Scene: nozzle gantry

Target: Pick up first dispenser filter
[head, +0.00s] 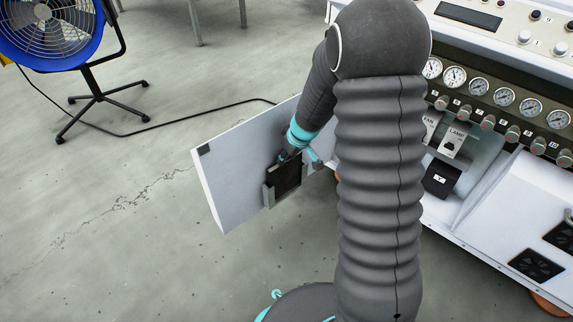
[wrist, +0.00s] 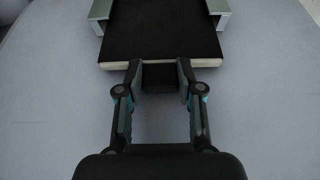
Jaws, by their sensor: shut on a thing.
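The dispenser filter is a flat black panel with a pale edge (wrist: 160,35), and it also shows in the head view (head: 287,178) at the white open door. A grey metal holder (head: 268,196) sits on the door around the filter's lower part; its side rails (wrist: 222,12) flank the filter in the wrist view. My gripper (wrist: 160,74) is shut on the black tab at the filter's near edge, one finger on each side. In the head view my gripper (head: 285,157) is at the filter's top edge. How deep the filter sits in the holder I cannot tell.
The white door (head: 235,155) stands open from the machine. The machine's panel with gauges (head: 480,87) and switches is at the right. A blue fan (head: 45,30) stands at the upper left, its black cable (head: 190,122) running across the floor.

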